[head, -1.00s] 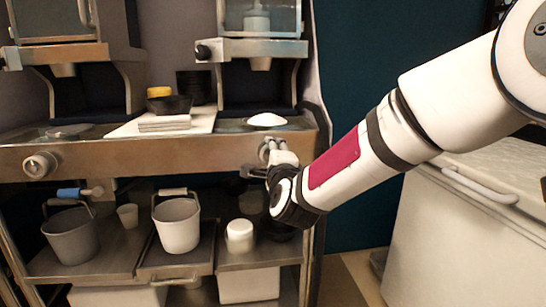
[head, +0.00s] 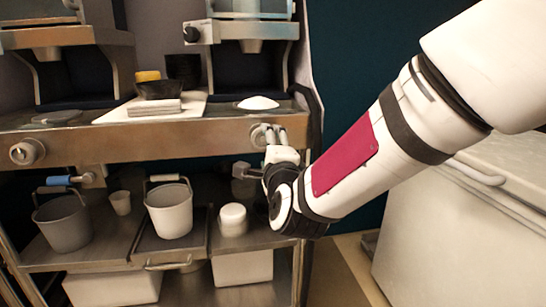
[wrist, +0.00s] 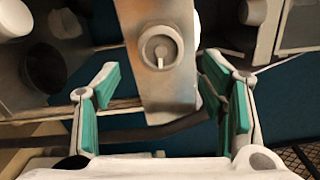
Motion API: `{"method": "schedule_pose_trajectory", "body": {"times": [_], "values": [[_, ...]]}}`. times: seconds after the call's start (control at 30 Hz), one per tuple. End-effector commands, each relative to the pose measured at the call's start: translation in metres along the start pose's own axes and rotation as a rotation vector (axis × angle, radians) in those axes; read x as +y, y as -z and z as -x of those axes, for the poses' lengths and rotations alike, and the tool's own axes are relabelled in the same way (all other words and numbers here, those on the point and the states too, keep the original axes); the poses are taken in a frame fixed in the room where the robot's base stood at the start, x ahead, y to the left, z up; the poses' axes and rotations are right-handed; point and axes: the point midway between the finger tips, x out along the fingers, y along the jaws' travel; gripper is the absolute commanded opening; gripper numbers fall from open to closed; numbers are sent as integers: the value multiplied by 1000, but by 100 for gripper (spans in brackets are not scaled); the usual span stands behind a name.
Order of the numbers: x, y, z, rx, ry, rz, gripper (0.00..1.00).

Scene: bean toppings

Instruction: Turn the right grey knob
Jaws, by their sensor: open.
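The right grey knob (wrist: 159,50) is round with a raised bar, set on the metal front panel; in the wrist view it sits between my two fingers, beyond their tips. In the head view the knob (head: 257,135) is partly hidden by my fingers. My gripper (wrist: 161,88) is open, with green-lined fingers spread wide to either side of the panel. In the head view my gripper (head: 275,136) reaches up in front of the right end of the panel. I cannot tell whether it touches the knob.
A left grey knob (head: 27,152) is at the panel's other end. Above are a white board (head: 118,115) with a dark bowl (head: 160,89) and a white mound (head: 258,103). Below stand a grey bucket (head: 62,225), a white bucket (head: 171,212) and a white jar (head: 232,219). A white chest (head: 460,240) stands right.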

Motion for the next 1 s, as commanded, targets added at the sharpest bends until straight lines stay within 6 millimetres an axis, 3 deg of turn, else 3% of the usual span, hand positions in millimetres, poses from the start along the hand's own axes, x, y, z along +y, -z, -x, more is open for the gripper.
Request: {"method": "schedule_pose_trajectory", "body": {"times": [0.1, 0.3, 0.77, 1.0], "values": [[0, 0, 23, 0, 1, 2, 64], [0, 0, 44, 0, 0, 0, 64], [1, 0, 50, 0, -6, 6, 64], [13, 13, 66, -24, -169, 235, 64]]}}
